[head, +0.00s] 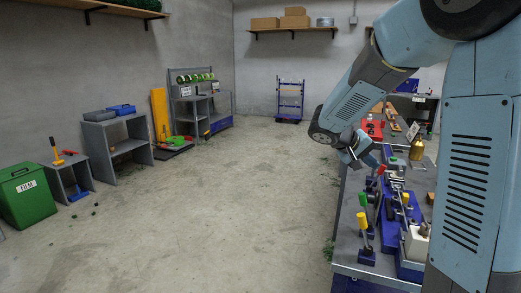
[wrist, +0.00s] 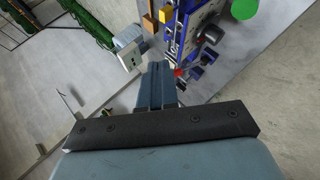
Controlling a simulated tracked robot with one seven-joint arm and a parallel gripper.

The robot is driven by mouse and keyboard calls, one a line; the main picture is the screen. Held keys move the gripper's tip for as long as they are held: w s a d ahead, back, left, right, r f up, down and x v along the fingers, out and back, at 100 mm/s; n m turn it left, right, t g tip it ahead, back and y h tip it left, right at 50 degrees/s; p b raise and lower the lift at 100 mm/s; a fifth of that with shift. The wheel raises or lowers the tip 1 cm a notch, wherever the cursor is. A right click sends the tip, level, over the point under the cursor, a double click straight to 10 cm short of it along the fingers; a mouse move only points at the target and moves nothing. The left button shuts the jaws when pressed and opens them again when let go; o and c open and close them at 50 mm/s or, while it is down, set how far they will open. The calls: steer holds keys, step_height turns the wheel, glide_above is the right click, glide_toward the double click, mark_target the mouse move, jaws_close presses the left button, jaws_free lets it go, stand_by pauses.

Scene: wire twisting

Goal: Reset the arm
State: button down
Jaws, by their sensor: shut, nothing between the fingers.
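My gripper (head: 356,152) hangs from my arm above the left edge of the workbench in the head view. In the wrist view my gripper (wrist: 160,85) shows as grey-blue fingers close together, shut and empty. The wire-twisting machine (head: 392,205), with blue parts and red, green and yellow handles, stands on the bench to the right of and below the gripper. It also shows at the top of the wrist view (wrist: 190,30), apart from the fingers. My upper arm hides part of the bench.
The grey workbench (head: 347,235) runs along the right. A red item (head: 374,129) and a brass-coloured container (head: 417,148) stand farther back on it. A green bin (head: 27,196) and grey shelves (head: 117,138) line the left wall. The concrete floor (head: 225,200) between is broadly clear.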

steer(key=s+a+r+t+y, duration=0.1)
steer(key=s+a+y, duration=0.2)
steer(key=s, duration=0.6)
steer(key=s+a+r+t+y, duration=0.1)
steer(key=s+a+y, duration=0.2)
steer(key=s, duration=0.6)
steer(key=s+a+r+y, duration=0.2)
steer(key=s+a+y, duration=0.1)
steer(key=s, duration=0.6)
steer(key=shift+s+a+t+y, duration=0.25)
steer(key=shift+t+y, duration=0.15)
steer(key=shift+y, duration=0.2)
steer(key=shift+a+r, duration=0.1)
